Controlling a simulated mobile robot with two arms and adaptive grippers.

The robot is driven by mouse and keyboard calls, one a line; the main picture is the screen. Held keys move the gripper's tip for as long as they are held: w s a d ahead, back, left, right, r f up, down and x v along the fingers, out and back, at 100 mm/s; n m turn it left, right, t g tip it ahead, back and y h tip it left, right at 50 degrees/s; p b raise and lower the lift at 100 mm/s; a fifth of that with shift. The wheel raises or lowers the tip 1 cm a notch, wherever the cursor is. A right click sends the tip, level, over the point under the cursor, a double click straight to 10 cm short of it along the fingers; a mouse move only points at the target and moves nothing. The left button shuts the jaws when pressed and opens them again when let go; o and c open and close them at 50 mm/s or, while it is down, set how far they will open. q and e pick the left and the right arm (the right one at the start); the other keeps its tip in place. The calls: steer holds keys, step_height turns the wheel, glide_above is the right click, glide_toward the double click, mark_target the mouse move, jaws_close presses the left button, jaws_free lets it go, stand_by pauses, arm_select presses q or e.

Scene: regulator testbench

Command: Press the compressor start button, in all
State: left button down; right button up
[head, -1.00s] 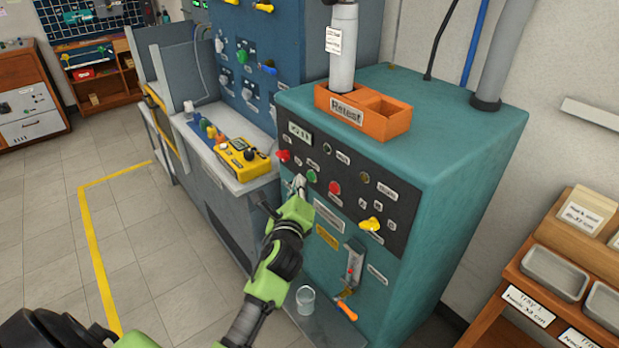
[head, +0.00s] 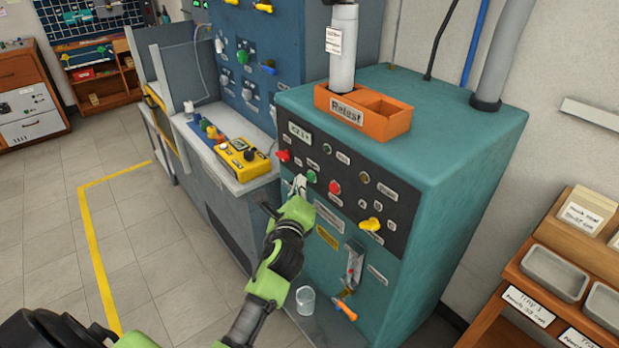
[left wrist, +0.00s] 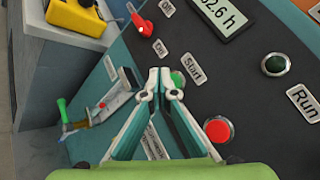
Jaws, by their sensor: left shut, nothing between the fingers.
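The compressor is a teal cabinet (head: 455,165) with a dark control panel (head: 400,205) on its front. The green start button (head: 311,176) sits on that panel; in the left wrist view the green button (left wrist: 178,78) beside the "Start" label is partly hidden by a fingertip. My left gripper (head: 299,184) is shut and empty, its fingertips (left wrist: 164,78) right at the start button's edge. I cannot tell whether they touch it. My right gripper is not in view.
A red button (head: 335,187) lies just right of the green one. A red switch (head: 283,155) is to the upper left and a yellow handle (head: 371,224) to the lower right. A bench with a yellow box (head: 242,160) stands left. A glass (head: 305,299) stands below.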

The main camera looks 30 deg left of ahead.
arm_select(q)
steer(key=shift+w+d, duration=0.15)
steer(key=shift+w, duration=0.15)
steer(key=shift+w+d, duration=0.2)
steer(key=shift+w, duration=0.2)
stand_by(0.7)
stand_by(0.4)
steer(key=shift+s+a+p, duration=0.35)
steer(key=shift+s+p, duration=0.1)
steer(key=shift+s, duration=0.4)
steer(key=s, duration=0.1)
steer(key=s+a+p, duration=0.1)
steer(key=s, duration=0.1)
steer(key=s+a, duration=0.1)
steer(key=shift+s+p, duration=0.3)
steer(key=shift+p, duration=0.1)
